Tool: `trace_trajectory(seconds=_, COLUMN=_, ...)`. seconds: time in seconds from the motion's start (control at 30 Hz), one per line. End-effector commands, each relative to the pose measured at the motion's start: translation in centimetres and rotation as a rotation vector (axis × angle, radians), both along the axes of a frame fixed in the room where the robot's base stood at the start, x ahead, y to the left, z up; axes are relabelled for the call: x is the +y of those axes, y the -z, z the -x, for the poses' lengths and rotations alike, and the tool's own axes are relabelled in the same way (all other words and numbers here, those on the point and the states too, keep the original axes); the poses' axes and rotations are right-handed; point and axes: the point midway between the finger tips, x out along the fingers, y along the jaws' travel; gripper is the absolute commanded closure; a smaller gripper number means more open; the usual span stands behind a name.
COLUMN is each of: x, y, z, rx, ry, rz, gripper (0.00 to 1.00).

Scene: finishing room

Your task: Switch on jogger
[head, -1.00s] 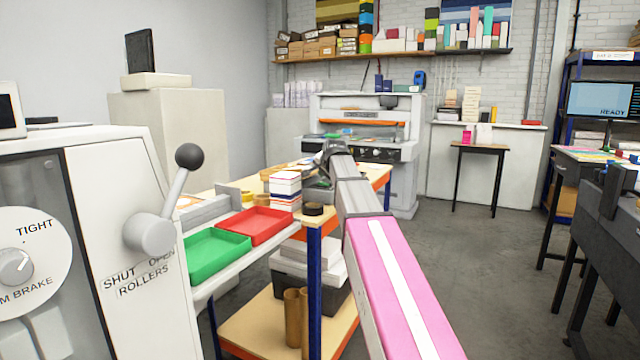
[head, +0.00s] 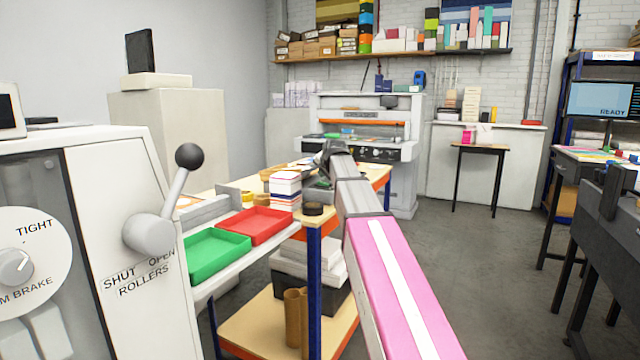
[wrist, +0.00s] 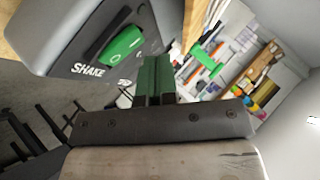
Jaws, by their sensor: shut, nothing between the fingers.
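The jogger (wrist: 75,35) is a dark grey housing at the upper left of the wrist view. On its face is a green rocker switch (wrist: 120,46), with the word SHAKE printed beside it. I cannot tell which way the rocker is tipped. My gripper (wrist: 154,62) is shut and empty, its narrow fingers just right of the switch in the picture, apparently not touching it. In the head view the jogger shows only as a bit of grey on the bench (head: 318,227), mostly hidden behind my arm, and my gripper's fingers are hidden too.
A red tray (head: 256,226) and a green tray (head: 215,255) lie left of my arm. A stack of paper (head: 286,190) stands close by on the bench. A machine with a ball-ended lever (head: 188,157) fills the left side. Open floor (head: 450,240) lies to the right.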

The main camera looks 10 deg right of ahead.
Motion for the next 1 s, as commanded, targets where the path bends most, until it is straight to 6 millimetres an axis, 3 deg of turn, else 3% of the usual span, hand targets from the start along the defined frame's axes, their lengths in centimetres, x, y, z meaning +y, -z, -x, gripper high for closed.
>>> trace_trajectory(seconds=1.0, x=0.14, y=0.84, z=-0.1, rx=0.0, ry=0.0, rz=0.0, gripper=1.0)
